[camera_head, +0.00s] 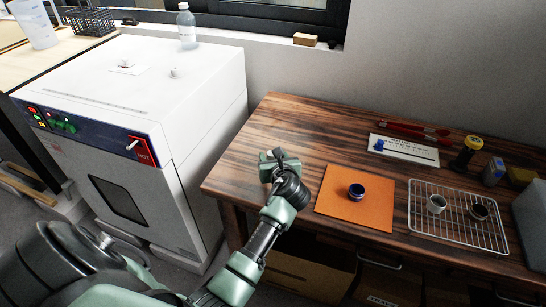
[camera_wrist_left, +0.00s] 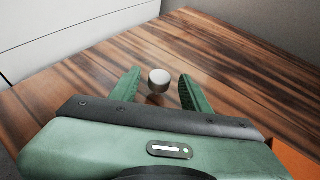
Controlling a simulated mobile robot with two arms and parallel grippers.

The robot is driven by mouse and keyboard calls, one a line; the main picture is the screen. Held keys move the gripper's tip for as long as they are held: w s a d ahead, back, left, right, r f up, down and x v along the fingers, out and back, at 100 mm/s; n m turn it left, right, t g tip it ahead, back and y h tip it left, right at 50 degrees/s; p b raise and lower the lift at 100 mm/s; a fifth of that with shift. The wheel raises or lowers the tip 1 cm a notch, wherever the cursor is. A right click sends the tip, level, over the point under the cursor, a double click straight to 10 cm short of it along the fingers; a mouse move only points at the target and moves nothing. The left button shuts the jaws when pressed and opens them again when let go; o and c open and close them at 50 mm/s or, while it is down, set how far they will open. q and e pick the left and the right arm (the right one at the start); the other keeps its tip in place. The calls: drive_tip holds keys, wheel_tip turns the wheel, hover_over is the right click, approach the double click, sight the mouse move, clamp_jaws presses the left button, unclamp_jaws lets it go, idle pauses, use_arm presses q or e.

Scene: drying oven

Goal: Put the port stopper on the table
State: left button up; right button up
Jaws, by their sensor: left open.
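The port stopper, a small pale grey-white round piece (camera_wrist_left: 159,79), shows in the left wrist view between the fingers of my left gripper, with visible gaps on both sides. A darker patch lies right below it on the table; I cannot tell whether it touches the wood. My left gripper (camera_head: 277,158) is open over the left part of the brown wooden table (camera_head: 300,125); its fingers also show in the left wrist view (camera_wrist_left: 160,77). In the head view the gripper hides the stopper. My right gripper is not in view.
The white drying oven (camera_head: 150,90) stands left of the table, with small fittings (camera_head: 176,72) and a bottle (camera_head: 187,28) on or behind its top. A wire rack (camera_head: 455,225) holds small cups.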

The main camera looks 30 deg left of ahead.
use_arm(q)
drive_tip(key=p+v, duration=0.1)
drive_tip(key=v, duration=1.1)
idle(0.6)
